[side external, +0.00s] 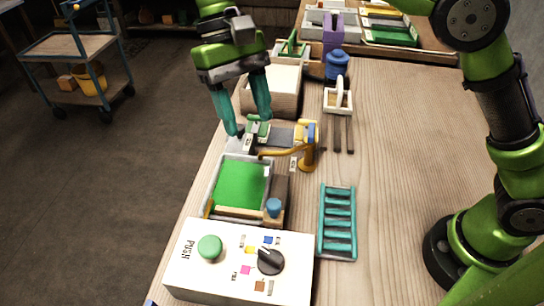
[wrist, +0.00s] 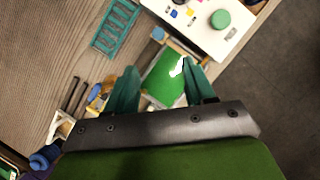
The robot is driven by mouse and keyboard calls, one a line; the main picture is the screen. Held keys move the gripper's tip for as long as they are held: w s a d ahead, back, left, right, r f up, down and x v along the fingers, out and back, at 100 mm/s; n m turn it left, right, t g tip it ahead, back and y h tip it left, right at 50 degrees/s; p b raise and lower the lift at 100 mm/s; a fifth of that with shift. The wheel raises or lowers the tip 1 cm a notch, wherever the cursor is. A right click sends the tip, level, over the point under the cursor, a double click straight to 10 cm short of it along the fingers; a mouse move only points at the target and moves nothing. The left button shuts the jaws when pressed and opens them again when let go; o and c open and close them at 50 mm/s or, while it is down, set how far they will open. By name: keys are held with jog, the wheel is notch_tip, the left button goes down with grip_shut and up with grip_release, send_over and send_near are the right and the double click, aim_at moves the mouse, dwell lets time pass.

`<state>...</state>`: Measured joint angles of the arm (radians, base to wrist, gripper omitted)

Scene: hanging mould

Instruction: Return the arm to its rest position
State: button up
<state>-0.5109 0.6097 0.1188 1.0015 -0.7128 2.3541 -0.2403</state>
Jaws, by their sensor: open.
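My gripper (side external: 250,128) has teal fingers pointing down, spread apart, above the far end of the green-floored tray on the wooden table. In the wrist view my gripper (wrist: 161,68) shows its two fingers apart, with the green tray floor (wrist: 160,88) seen between them. A small white shape (wrist: 177,67) shows near the right finger; I cannot tell its exact height. Nothing is visibly clamped. In the side view a small green and white piece (side external: 257,130) lies close to the fingertips; whether they touch is unclear.
A yellow clamp-like post (side external: 308,148) stands right of the fingers. A beige block (side external: 285,90) is behind them. The green tray (side external: 211,190), control box (side external: 190,275) and teal rack (side external: 337,222) lie nearer. The table (side external: 405,130) is clear on the right.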

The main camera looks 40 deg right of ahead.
jog(key=s+d+m+t, duration=0.1)
jog(key=s+d+t, duration=0.3)
jog(key=d, duration=0.4)
jog(key=s+d+m+t+y, duration=0.1)
jog(key=s+d+t, duration=0.2)
jog(key=d, duration=0.5)
jog(key=s+d+f+m+t+y, duration=0.1)
jog(key=s+d+t, duration=0.3)
jog(key=d, duration=0.4)
jog(key=shift+s+d+m+t, duration=0.3)
jog(key=shift+m+t, duration=0.1)
jog(key=shift+m, duration=0.1)
